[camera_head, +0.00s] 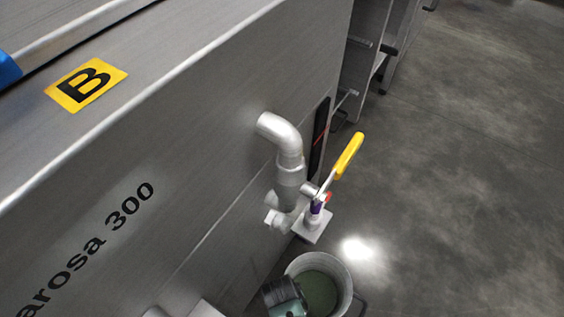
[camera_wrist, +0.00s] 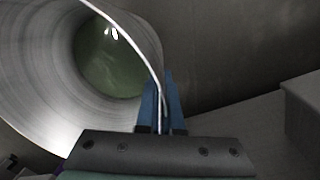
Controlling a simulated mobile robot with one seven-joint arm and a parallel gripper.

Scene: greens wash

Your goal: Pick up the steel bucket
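The steel bucket (camera_head: 343,273) is at the bottom of the head view, near the foot of the steel machine, with greenish liquid or a green floor showing inside. It fills the upper left of the wrist view (camera_wrist: 45,85), where I look into its mouth. My gripper (camera_wrist: 161,100) has its two blue fingers close together, one on each side of the bucket's thin rim, and looks shut on it. In the head view my dark wrist covers the bucket's left rim and hides the fingertips. I cannot tell whether the bucket touches the floor.
The steel machine (camera_head: 190,130) with a yellow B label (camera_head: 86,84) stands close on the left. A drain pipe (camera_head: 288,165) juts from it above the bucket. A yellow-handled valve (camera_head: 348,155) is beside the pipe. The concrete floor (camera_head: 460,180) to the right is clear.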

